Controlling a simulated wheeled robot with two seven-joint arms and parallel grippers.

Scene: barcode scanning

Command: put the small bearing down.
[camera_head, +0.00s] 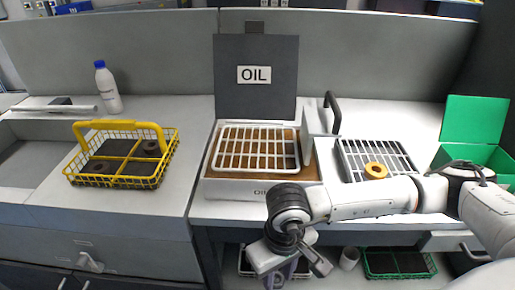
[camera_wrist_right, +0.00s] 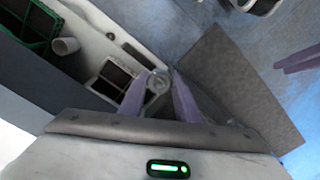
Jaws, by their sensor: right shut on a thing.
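The small bearing (camera_wrist_right: 158,82) is a grey round piece between the purple fingertips of my right gripper (camera_wrist_right: 160,76) in the right wrist view. The fingers are shut on it. In the head view my right gripper (camera_head: 283,276) hangs down in front of the table edge, over the lower shelf, and the bearing cannot be made out there. Below the gripper in the wrist view lies a small bin with a dark inside (camera_wrist_right: 112,82). My left gripper is not in view.
On the table stand a yellow basket (camera_head: 125,183) with dark rings, the oil box (camera_head: 235,188) with a white rack and raised lid, a grated tray (camera_head: 355,152) with an orange ring (camera_head: 375,170), and an open green box (camera_head: 478,155). Below are a green-rimmed crate (camera_head: 370,274) and white cup (camera_head: 349,258).

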